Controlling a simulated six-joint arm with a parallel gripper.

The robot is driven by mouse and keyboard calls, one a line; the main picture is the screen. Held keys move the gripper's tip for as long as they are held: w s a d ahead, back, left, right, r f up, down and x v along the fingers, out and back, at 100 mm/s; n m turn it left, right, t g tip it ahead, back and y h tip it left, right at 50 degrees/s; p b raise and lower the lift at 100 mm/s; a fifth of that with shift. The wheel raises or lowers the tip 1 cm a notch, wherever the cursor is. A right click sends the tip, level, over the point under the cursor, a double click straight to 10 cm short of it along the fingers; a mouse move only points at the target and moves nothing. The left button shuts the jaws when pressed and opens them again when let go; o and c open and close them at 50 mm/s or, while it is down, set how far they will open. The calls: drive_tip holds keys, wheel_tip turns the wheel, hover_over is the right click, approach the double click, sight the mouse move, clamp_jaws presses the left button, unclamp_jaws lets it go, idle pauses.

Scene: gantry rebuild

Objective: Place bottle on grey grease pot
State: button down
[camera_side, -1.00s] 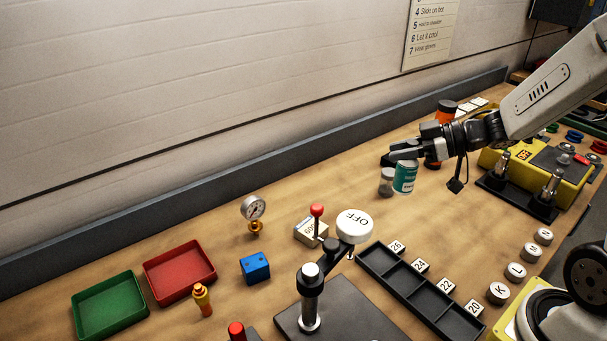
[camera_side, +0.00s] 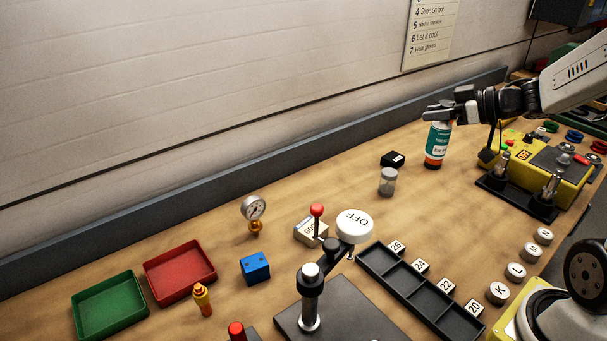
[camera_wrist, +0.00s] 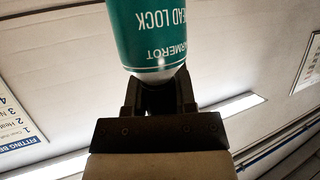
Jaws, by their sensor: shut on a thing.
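My gripper (camera_side: 441,113) is shut on a teal bottle (camera_side: 438,138), near its top. The bottle hangs roughly upright in the side view. In the wrist view, the bottle (camera_wrist: 146,30) sticks out beyond my gripper (camera_wrist: 158,95), and part of its label reads "LOCK". A small grey pot (camera_side: 388,184) with a lighter lid stands on the bench, left of and lower in the picture than the bottle, clear of my gripper. Behind or under the held bottle shows an orange container (camera_side: 433,161); the bottle hides its upper part, and I cannot tell whether they touch.
A black block (camera_side: 393,159) with a white label lies just behind the grey pot. A yellow machine (camera_side: 565,183) stands to the right.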

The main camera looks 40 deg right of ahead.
drive_tip(key=w+d+f, duration=0.3)
drive_tip(key=w+f, duration=0.5)
drive_tip(key=w, duration=0.4)
drive_tip(key=shift+f, duration=0.4)
drive_tip(key=shift+w+f, duration=0.2)
drive_tip(key=shift+f, duration=1.65)
drive_tip(key=shift+f, duration=0.15)
